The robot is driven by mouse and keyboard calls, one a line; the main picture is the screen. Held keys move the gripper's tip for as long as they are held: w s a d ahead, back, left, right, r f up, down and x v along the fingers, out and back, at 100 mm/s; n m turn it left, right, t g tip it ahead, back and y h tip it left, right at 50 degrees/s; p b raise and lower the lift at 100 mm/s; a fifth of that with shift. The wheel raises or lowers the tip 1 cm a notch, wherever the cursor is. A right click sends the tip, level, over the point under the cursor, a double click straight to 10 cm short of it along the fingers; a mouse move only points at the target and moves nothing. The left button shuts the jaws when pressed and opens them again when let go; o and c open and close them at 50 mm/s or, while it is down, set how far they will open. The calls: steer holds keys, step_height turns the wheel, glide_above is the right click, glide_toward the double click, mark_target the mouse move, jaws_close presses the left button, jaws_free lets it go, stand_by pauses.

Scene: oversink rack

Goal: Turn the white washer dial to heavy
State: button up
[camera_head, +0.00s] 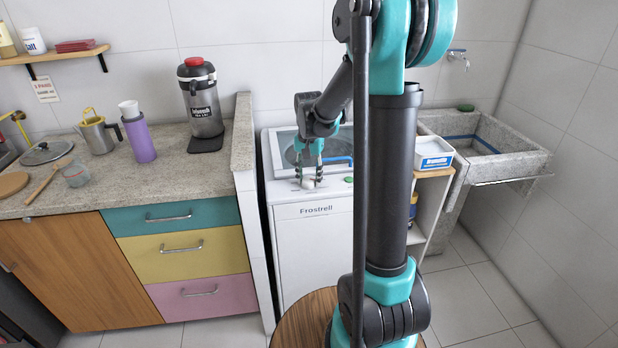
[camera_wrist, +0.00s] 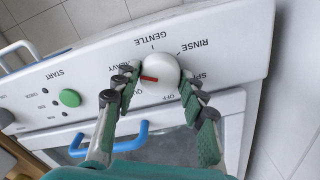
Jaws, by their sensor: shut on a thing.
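The white washer (camera_head: 314,240) stands in the middle of the head view, its control panel on top. Its white dial (camera_wrist: 160,84) has a red mark on the left side in the wrist view, pointing left toward the finger near the partly hidden HEAVY label (camera_wrist: 104,68). My gripper (camera_head: 308,181) comes down from above with one finger on each side of the dial, shut on it. GENTLE, RINSE and OFF labels show around the dial; others are partly covered by the fingers.
A green START button (camera_wrist: 69,98) and a blue handle (camera_wrist: 108,141) are beside the dial. A stone counter wall (camera_head: 243,140) stands left of the washer. A shelf with a white box (camera_head: 432,152) and a stone sink (camera_head: 515,160) are to the right.

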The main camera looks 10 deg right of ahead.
mark_target(309, 179)
stand_by(0.3)
steer(key=o, duration=1.2)
step_height(309, 179, up, 12)
